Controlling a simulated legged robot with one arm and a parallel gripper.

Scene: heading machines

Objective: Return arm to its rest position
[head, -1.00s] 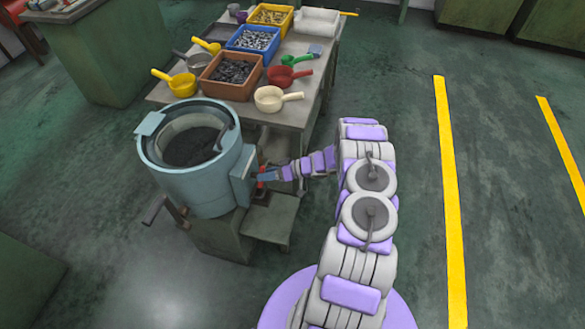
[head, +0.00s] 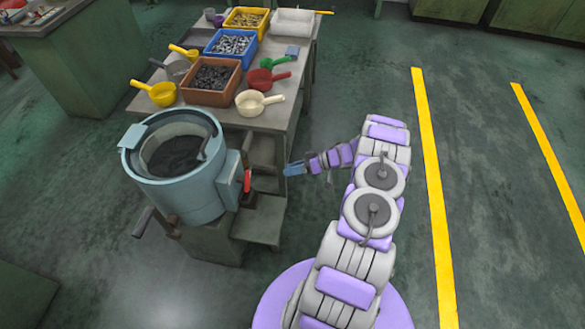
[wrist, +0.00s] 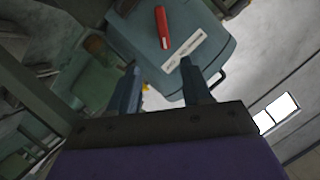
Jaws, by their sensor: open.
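My arm reaches up from the bottom of the head view and bends left at its far end. My gripper (head: 292,169) is right of the blue-grey round machine (head: 178,195), apart from it, in front of the work table's right leg. In the wrist view my gripper (wrist: 165,88) shows two separated dark fingers with nothing between them. A red handle (wrist: 162,27) on the machine's blue-grey box lies beyond the fingertips. The red handle also shows in the head view (head: 247,181) on the machine's right side.
The work table (head: 283,100) holds a brown bin (head: 211,95), a blue bin, a yellow bin and several coloured scoops. A crank sticks out at the machine's lower left. Open green floor lies right of my arm, with two yellow floor lines (head: 428,180).

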